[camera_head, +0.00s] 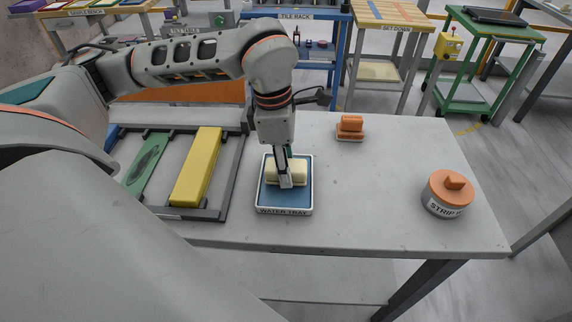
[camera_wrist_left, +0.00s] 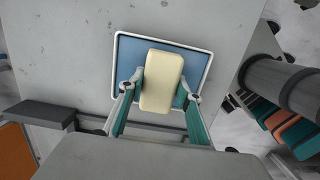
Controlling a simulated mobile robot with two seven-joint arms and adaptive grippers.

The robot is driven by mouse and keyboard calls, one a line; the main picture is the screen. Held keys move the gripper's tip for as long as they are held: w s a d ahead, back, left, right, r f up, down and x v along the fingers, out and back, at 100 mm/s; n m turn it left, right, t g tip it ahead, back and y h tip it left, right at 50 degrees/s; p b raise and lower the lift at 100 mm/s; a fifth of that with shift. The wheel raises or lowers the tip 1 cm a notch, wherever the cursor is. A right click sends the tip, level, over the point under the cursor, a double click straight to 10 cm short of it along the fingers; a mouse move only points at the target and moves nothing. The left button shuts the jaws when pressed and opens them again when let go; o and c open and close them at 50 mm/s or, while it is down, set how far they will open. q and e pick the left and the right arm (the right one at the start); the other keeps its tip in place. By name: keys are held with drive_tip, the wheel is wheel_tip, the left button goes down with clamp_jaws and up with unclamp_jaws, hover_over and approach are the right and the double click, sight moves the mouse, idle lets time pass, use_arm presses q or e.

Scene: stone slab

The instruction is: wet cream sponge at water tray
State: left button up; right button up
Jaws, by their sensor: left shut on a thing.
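The cream sponge (camera_head: 299,171) is a pale block, low over the blue inside of the water tray (camera_head: 270,203). The water tray is white-rimmed and labelled, near the middle of the table. My left gripper (camera_head: 286,181) comes down from above and is shut on the sponge. In the left wrist view the sponge (camera_wrist_left: 162,82) sits between the two fingers, with the tray's rim (camera_wrist_left: 206,62) around it. I cannot tell whether the sponge touches the tray's bottom. My right gripper is not in view.
A dark rack with a yellow bar (camera_head: 197,166) and a green bar (camera_head: 147,160) lies left of the tray. An orange block (camera_head: 350,127) stands behind right, and a lidded round pot labelled STRIP (camera_head: 446,194) stands at the right. The table (camera_head: 375,190) between is clear.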

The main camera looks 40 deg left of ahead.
use_arm(q)
drive_tip(key=shift+f, duration=0.45)
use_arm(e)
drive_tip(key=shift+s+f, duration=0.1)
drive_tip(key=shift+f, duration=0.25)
use_arm(q)
drive_tip(key=shift+f, duration=0.1)
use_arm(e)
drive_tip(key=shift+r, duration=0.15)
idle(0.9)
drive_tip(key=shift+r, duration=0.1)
use_arm(q)
drive_tip(key=shift+r+p, duration=1.1)
drive_tip(key=shift+r, duration=0.8)
drive_tip(key=shift+r+p, duration=1.25)
drive_tip(key=shift+r, duration=0.45)
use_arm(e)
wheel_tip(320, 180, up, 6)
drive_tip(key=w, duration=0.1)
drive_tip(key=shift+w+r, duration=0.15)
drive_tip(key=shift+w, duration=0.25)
